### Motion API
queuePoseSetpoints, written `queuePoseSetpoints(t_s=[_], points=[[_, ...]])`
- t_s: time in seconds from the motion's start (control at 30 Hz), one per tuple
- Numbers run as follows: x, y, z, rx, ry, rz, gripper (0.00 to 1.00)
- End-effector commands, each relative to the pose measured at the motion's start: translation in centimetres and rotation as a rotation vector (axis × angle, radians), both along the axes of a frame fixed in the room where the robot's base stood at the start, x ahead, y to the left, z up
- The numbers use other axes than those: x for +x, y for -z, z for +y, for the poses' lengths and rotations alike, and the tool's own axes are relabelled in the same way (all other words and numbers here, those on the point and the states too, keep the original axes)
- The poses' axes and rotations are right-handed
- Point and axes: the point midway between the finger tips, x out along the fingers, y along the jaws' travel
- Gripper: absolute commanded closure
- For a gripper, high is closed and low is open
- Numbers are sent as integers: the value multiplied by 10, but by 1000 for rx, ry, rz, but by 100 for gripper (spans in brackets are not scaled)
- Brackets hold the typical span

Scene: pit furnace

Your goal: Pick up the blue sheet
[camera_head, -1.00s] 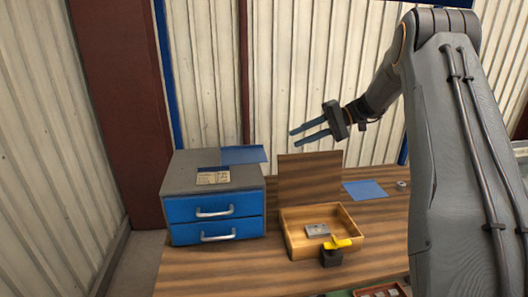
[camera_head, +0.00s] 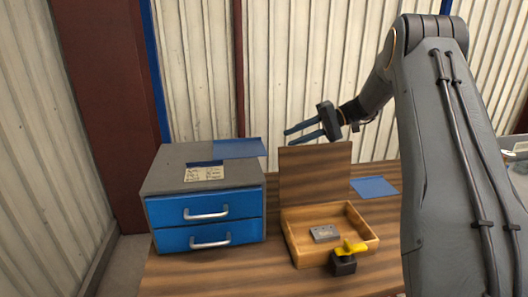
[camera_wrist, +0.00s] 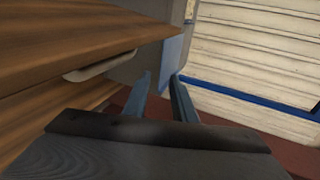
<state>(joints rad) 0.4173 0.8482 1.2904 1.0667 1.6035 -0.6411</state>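A flat blue sheet (camera_head: 237,149) lies on top of the grey cabinet (camera_head: 165,172) and sticks out past its right edge. A second blue sheet (camera_head: 375,187) lies flat on the wooden table at the right. My gripper (camera_head: 289,138) is open and empty, with its two blue fingers apart and pointing left. It appears in the air above and to the right of the cabinet-top sheet, apart from it. Both fingers (camera_wrist: 160,80) also show in the wrist view. A blue patch beyond them there may be a sheet, but I cannot tell.
The cabinet has two shut blue drawers (camera_head: 207,205). A label card (camera_head: 204,173) lies on its top. A wooden box (camera_head: 295,247) with its lid up holds a grey block (camera_head: 325,233); a yellow-handled black item (camera_head: 345,257) stands at its front. The wall (camera_head: 300,60) is behind.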

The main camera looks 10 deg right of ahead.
Motion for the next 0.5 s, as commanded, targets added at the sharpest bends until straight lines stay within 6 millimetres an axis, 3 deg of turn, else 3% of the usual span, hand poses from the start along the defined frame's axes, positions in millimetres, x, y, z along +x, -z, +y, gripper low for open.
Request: queuePoseSetpoints(t_s=[0.5], points=[[5,23,59,1,-3,1,76]])
